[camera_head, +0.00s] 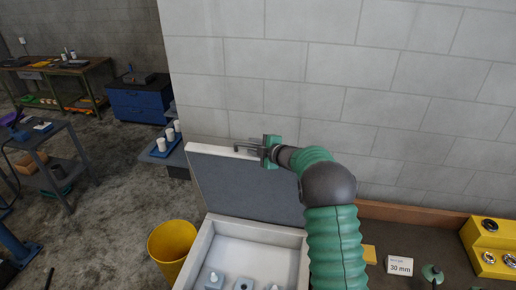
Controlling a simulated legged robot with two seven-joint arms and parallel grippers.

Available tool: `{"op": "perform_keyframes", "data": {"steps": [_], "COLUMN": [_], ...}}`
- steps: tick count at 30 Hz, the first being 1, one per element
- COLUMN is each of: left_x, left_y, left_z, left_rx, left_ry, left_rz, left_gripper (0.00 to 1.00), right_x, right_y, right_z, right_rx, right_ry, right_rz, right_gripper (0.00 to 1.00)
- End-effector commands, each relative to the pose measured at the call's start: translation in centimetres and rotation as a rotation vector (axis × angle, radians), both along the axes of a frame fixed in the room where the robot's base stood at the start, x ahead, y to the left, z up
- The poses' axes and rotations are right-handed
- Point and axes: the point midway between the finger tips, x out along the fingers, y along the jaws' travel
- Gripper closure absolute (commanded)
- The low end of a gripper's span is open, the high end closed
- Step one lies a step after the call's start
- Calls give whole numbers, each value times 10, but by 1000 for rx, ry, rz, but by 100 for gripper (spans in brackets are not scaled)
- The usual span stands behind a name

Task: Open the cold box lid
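The cold box (203,254) is a white open-topped box at the bottom centre, partly cut off by the picture's lower edge. Its lid (240,188) stands raised at the back of the box, with its grey inner face towards me and a white rim. My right gripper (244,149) is at the lid's upper edge, its dark fingers pointing left. Whether they touch the lid, and how far apart they are, I cannot tell. My green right arm covers the box's right side and part of the lid. My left gripper is out of view.
Several small pale parts (243,284) lie inside the box. A yellow bin (172,246) stands left of it. A block wall (300,70) rises behind the lid. On the right are a "30 mm" card (399,265) and a yellow fixture (490,249).

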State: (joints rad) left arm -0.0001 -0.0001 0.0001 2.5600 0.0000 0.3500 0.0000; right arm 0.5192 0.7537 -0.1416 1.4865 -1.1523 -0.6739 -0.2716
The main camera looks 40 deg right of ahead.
Motion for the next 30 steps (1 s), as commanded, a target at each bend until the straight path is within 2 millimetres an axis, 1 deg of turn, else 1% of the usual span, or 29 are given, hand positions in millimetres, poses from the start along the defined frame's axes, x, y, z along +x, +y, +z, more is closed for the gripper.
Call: {"op": "perform_keyframes", "data": {"steps": [1,2,5,12,15,18,21,24,30], "left_x": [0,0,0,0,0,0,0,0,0], "left_y": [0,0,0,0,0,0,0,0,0], "left_z": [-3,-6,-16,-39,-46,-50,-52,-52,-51], "left_rx": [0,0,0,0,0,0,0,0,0], "left_ry": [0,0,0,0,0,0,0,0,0], "left_rz": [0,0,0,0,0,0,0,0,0], "left_gripper": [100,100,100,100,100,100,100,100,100], "right_x": [-5,-8,-27,-94,-120,-140,-152,-158,-159], "right_y": [-1,-2,-2,-2,-1,0,0,0,0], "right_z": [-5,-4,1,28,38,47,52,54,55], "right_rx": [0,-1,-1,-3,-3,-3,-2,-1,-1], "right_ry": [9,9,6,-2,-3,-4,-1,0,0], "right_rz": [-4,-5,-6,-7,-5,-4,-5,-2,-2], "right_gripper": [64,64,64,64,64,64,64,64,64]}}
